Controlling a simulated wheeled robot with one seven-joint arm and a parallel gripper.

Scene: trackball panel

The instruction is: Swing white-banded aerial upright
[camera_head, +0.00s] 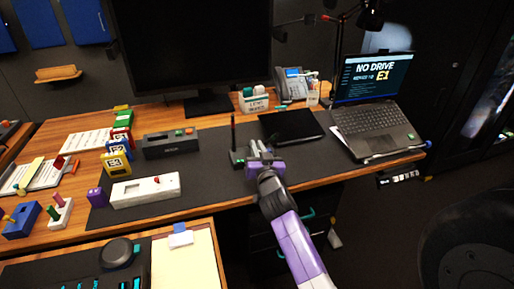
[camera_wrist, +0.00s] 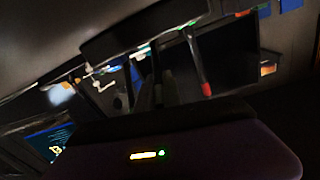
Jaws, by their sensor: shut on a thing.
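A small dark device (camera_head: 238,157) stands on the desk mat, with a thin black aerial (camera_head: 233,132) upright at its left. The wrist view shows a dark rod with a red end (camera_wrist: 206,89) beside my fingers. My gripper (camera_head: 257,153) is at the right side of the device, low over the mat. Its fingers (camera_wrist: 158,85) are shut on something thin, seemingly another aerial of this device. The fingers and the dark picture hide most of it. I cannot make out a white band for certain, nor how far the held aerial is tilted.
A black tablet (camera_head: 291,126) lies just right of the device, and an open laptop (camera_head: 374,105) stands farther right. A grey box (camera_head: 171,143) and a white box (camera_head: 146,191) are to the left. The monitor (camera_head: 190,45) stands behind. Mat between is clear.

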